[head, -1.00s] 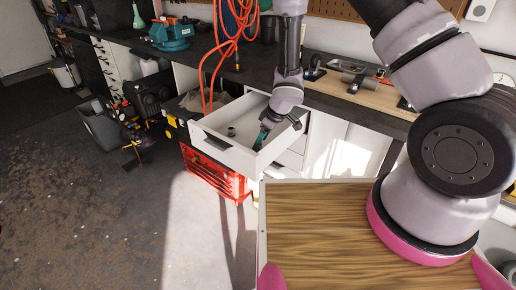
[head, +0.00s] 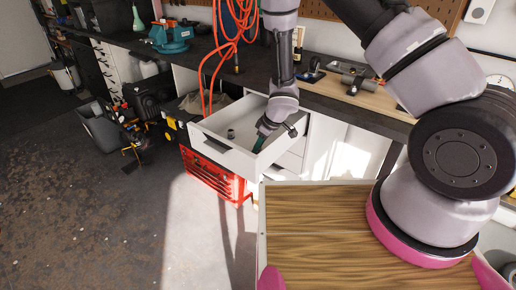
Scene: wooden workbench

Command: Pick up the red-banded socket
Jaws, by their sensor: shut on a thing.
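A white drawer (head: 222,152) stands open below the bench. A small grey socket (head: 231,133) stands on its floor, left of my gripper. No red band can be made out on it at this size. My gripper (head: 261,140) reaches down into the right part of the drawer, near its front wall. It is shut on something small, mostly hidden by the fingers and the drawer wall. A teal-green patch shows at the fingertips; I cannot tell whether it is the held thing or part of the gripper. No red-banded socket can be made out.
The drawer's walls close in around my gripper. Orange cable (head: 217,60) hangs just left of my arm. A red tool chest (head: 215,180) stands under the drawer. The dark bench top (head: 340,92) holds tools. The floor at left is open.

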